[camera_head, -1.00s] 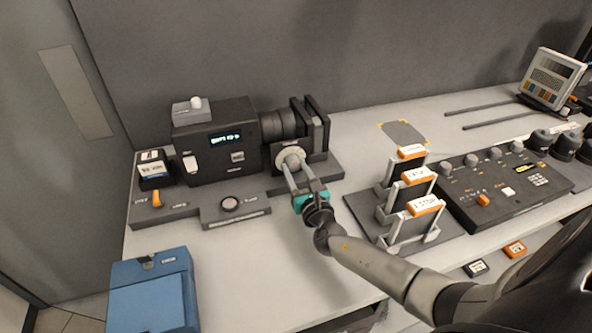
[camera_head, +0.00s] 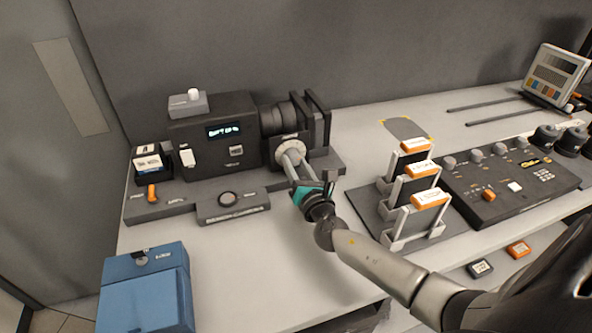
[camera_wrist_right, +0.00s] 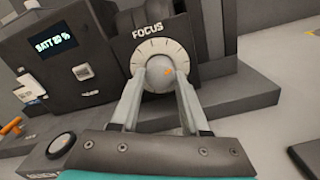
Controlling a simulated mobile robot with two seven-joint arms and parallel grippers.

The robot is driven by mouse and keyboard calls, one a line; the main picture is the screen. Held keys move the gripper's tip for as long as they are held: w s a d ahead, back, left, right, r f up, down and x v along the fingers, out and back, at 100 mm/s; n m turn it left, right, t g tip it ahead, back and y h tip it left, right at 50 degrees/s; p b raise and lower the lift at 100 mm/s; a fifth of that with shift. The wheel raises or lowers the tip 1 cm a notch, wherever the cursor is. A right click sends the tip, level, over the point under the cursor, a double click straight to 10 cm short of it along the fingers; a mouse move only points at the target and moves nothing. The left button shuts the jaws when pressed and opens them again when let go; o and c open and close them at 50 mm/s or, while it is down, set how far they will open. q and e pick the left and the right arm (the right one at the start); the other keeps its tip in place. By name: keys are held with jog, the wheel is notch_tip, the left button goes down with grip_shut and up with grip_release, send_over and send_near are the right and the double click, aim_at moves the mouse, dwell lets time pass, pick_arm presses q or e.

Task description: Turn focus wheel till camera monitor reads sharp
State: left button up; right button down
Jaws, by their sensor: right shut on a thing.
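The dark camera body (camera_head: 215,150) stands at the back left of the table, its lens pointing right. Its small monitor (camera_head: 223,131) shows blue-green text; in the right wrist view the monitor (camera_wrist_right: 54,44) seems to read "BATT" with further marks too small to tell. The focus wheel (camera_head: 290,150) is a pale marked dial below the lens; it also shows in the right wrist view (camera_wrist_right: 160,52) under the word "FOCUS", with a grey knob at its centre bearing an orange mark. My right gripper (camera_wrist_right: 160,80) is shut on this knob. My left gripper is not in view.
An orange lever (camera_head: 152,192) and a round button (camera_head: 228,199) sit on the base in front of the camera. A rack with orange-topped cards (camera_head: 418,172) and a control panel (camera_head: 510,180) stand to the right. A blue box (camera_head: 145,290) is at the front left.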

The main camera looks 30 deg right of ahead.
dwell(0.3)
jog(key=shift+c, duration=2)
grip_release()
jog(key=shift+s, duration=0.15)
jog(key=v, duration=1.5)
jog(key=shift+a+r, duration=0.1)
jog(key=shift+a, duration=0.05)
